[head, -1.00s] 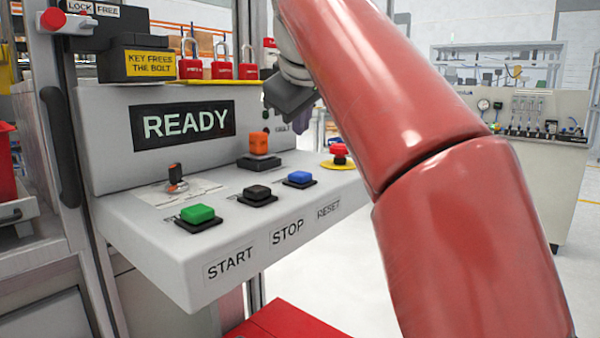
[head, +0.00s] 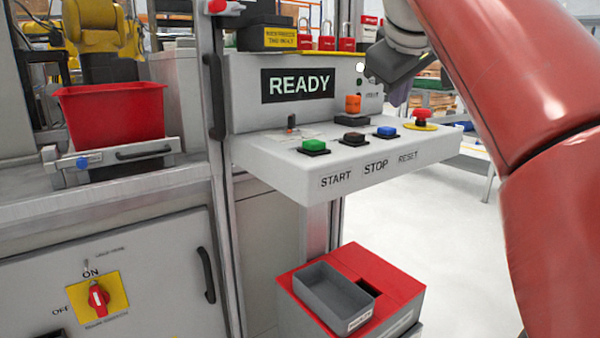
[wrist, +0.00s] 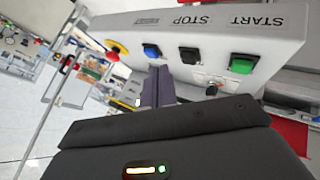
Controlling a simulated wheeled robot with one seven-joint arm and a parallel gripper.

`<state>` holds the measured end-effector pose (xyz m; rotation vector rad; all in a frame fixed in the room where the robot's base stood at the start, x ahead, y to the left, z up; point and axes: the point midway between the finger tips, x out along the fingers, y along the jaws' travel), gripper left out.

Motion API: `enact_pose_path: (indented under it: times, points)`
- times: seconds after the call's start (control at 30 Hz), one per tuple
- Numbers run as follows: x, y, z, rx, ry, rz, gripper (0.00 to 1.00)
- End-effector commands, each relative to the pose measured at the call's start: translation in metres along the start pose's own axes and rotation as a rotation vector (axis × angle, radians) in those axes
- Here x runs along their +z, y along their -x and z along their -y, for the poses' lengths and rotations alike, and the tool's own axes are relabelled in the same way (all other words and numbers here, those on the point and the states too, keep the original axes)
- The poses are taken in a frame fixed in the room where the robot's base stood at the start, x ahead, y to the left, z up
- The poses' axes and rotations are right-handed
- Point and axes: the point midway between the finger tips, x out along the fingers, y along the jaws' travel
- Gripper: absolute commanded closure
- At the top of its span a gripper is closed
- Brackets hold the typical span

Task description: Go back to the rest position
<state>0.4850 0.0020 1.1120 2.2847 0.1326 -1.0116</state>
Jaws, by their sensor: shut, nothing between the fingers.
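My red arm (head: 500,80) reaches down from the upper right of the head view. My gripper (head: 396,96) is at its end, dark grey, in the air in front of the right side of the control panel. In the wrist view its fingers (wrist: 157,86) are together with nothing between them. The panel (head: 262,172) carries a green START button (head: 314,145), a black STOP button (head: 354,138), a blue RESET button (head: 386,132) and a red mushroom button (head: 421,116). Its display (head: 298,84) reads READY. The gripper looks apart from the buttons.
A red bin (head: 112,115) stands on the ledge at left. A red-topped box with a grey tray (head: 325,293) stands below the panel. A rotary switch (head: 98,298) is on the cabinet door at lower left. Open floor lies beneath my arm.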

Motion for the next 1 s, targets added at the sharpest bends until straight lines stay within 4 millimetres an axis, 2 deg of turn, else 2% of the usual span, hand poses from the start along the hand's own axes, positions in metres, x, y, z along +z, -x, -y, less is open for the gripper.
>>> enact_pose_path:
  times: [0.37, 0.57, 0.67, 0.77, 1.0]
  points:
    - [0.027, -0.011, 0.025, -0.032, -0.053, 0.025, 1.00]
    - [0.056, -0.022, 0.049, -0.061, -0.109, 0.048, 1.00]
    - [0.079, -0.031, 0.067, -0.081, -0.150, 0.066, 1.00]
    - [0.113, -0.043, 0.093, -0.109, -0.212, 0.089, 1.00]
    - [0.222, -0.083, 0.175, -0.182, -0.409, 0.159, 1.00]
